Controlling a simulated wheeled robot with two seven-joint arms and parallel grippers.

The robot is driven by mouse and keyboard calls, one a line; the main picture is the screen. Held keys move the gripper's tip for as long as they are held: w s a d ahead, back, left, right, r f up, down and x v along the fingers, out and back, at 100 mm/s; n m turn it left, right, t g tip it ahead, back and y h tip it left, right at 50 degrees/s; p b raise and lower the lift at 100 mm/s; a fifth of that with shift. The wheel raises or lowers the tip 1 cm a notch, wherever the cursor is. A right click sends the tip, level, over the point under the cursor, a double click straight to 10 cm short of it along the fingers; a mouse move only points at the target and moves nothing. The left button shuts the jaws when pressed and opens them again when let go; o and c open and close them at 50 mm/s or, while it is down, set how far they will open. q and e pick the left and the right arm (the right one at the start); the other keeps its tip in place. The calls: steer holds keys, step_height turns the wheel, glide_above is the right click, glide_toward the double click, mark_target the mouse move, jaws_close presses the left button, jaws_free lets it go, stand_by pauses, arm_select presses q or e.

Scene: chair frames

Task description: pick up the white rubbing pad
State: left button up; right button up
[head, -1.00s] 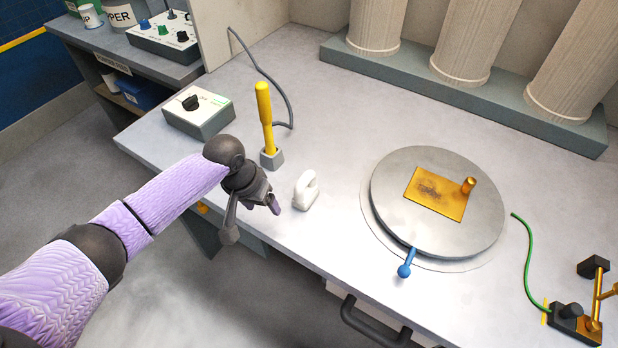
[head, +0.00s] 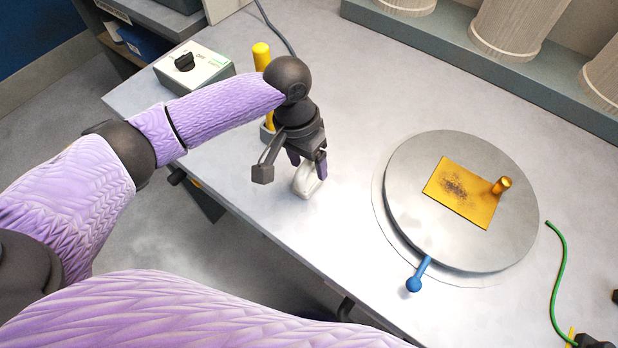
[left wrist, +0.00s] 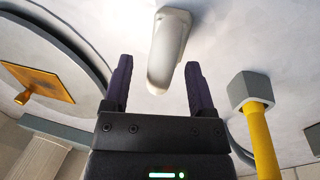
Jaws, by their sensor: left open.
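The white rubbing pad (head: 306,181), a small block with a looped handle, stands on the grey bench near its front edge. My left gripper (head: 307,166) is just above and behind it in the head view and partly covers it. In the left wrist view the pad (left wrist: 168,50) lies ahead of the open fingers (left wrist: 158,85), with its near end reaching between them. The fingers show no contact with it. My right gripper is not in view.
A yellow-handled tool (head: 262,57) in a grey holder stands close behind my left gripper. A control box (head: 194,70) is at the left. A round plate (head: 420,215) with a brass sheet (head: 462,190) and blue lever (head: 416,280) stands right. Bench between pad and plate is clear.

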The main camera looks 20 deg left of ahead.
arm_select(q)
steer(key=shift+d+f, duration=0.1)
steer(key=shift+f, duration=0.35)
steer(key=shift+r, duration=0.1)
steer(key=shift+c, duration=0.4)
jaws_close()
steer(key=shift+r, duration=0.1)
